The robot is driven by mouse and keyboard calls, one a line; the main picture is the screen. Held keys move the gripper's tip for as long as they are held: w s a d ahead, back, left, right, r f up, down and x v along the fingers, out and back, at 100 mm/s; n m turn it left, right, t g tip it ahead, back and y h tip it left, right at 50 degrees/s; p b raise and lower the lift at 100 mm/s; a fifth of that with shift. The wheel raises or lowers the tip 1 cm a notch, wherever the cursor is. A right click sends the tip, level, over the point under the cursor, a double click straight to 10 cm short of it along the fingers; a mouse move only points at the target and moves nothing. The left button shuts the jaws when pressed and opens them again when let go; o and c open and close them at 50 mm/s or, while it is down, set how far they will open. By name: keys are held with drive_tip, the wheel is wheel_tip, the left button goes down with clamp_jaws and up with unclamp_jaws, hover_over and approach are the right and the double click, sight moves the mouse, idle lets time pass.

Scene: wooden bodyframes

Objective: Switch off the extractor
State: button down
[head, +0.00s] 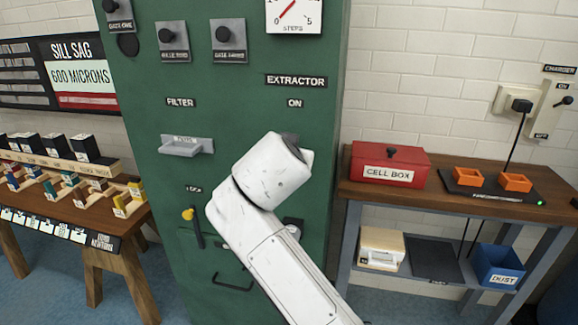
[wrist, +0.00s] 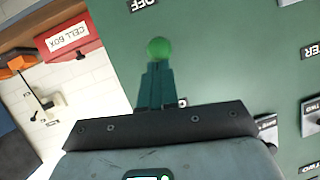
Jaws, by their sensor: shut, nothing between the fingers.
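The extractor's label (head: 296,81) is on the tall green cabinet (head: 240,100), with an ON label (head: 295,103) below it. In the head view my arm covers the panel below ON, so the switch and my fingers are hidden there. In the wrist view, which is turned over, a round green knob (wrist: 158,48) shows at the tips of my gripper (wrist: 157,67). The gripper is shut with nothing between its fingers. Whether the tips touch the knob I cannot tell. An OFF label (wrist: 143,4) lies beyond the knob at the top edge.
Left of the arm, the cabinet has a small grey tray (head: 186,146) under the FILTER label (head: 181,102) and a yellow-knobbed lever (head: 190,214). A bench with a red cell box (head: 389,165) and orange holders (head: 468,177) stands right. A wooden table (head: 115,235) stands left.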

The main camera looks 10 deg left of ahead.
wheel_tip(320, 180, down, 5)
drive_tip(key=t+b, duration=0.2)
drive_tip(key=b, duration=0.5)
drive_tip(key=t+b, duration=0.2)
drive_tip(key=b, duration=0.5)
drive_tip(key=shift+w+f+n+t+y, duration=0.1)
drive_tip(key=shift+n+t+y, duration=0.2)
drive_tip(key=shift+t+y, duration=0.1)
drive_tip(key=shift+w+t+b, duration=0.1)
drive_tip(key=shift+t+b, duration=0.2)
drive_tip(key=shift+b, duration=0.15)
